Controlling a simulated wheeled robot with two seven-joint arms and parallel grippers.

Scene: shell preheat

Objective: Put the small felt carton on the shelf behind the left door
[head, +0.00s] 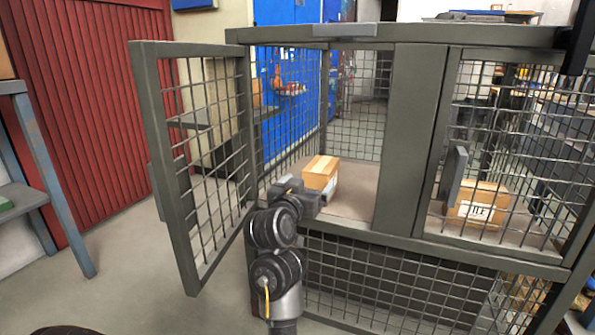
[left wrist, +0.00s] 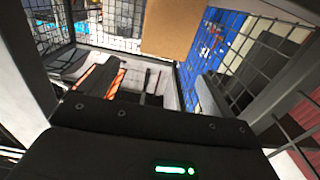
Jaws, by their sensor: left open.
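A small tan carton (head: 319,173) with a paler tape strip and a white patch low on its side sits inside the left compartment, on the shelf (head: 352,203) near its front. My left gripper (head: 312,198) is open, at the front opening just below and in front of the carton. It hides part of the carton's lower front, and I cannot tell whether they touch. A plain brown face, likely this carton (left wrist: 174,28), fills the top middle of the left wrist view. The left door (head: 190,160), a mesh frame, stands swung open to the left. My right gripper is not in view.
Another carton (head: 477,204), with a white printed label, stands behind the closed right mesh door (head: 510,150). A grey post (head: 416,140) separates the compartments. Mesh panels close the cabinet's back and lower front. A blue-legged bench (head: 42,155) stands far left, with open floor before the red shutter.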

